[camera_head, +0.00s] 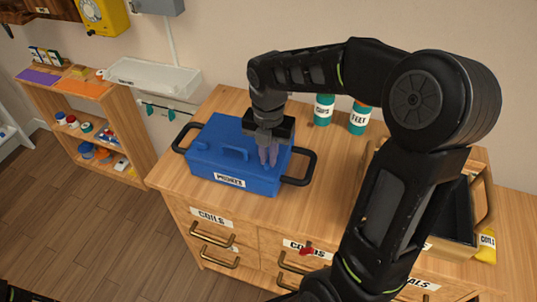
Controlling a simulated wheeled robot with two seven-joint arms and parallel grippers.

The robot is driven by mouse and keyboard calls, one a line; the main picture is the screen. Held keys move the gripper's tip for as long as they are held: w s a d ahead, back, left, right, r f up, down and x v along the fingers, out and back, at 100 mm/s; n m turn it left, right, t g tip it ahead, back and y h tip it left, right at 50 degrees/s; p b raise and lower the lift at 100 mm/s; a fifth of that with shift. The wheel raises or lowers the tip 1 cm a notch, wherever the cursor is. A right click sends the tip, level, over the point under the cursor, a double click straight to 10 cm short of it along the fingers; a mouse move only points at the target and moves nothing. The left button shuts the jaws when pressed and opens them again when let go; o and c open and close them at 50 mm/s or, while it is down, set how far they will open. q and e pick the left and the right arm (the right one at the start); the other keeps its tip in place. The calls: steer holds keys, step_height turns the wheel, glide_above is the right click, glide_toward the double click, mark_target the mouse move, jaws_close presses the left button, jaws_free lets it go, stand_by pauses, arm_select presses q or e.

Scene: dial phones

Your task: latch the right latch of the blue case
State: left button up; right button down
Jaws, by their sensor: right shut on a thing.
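The blue case (215,148) lies closed on the wooden cabinet top, with a white label on its front and a black handle at each end. My right gripper (268,164) points down at the front right part of the case. Its fingers are close together and shut on the right latch. The latch itself is hidden by the fingers, so its position cannot be told. My left gripper is not in view.
Two teal labelled canisters (324,110) stand behind my right arm. A dark open box (455,210) sits at the right end of the cabinet (235,215). A low shelf (115,105) with small items stands at the left.

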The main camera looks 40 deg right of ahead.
steer(key=shift+m, duration=0.5)
steer(key=m, duration=0.3)
steer(key=shift+m, duration=0.3)
steer(key=m, duration=0.4)
steer(key=shift+m, duration=0.3)
steer(key=m, duration=0.8)
steer(key=shift+m+b, duration=0.3)
steer(key=shift+b, duration=0.1)
steer(key=c, duration=1.5)
jaws_free()
steer(key=shift+r, duration=0.1)
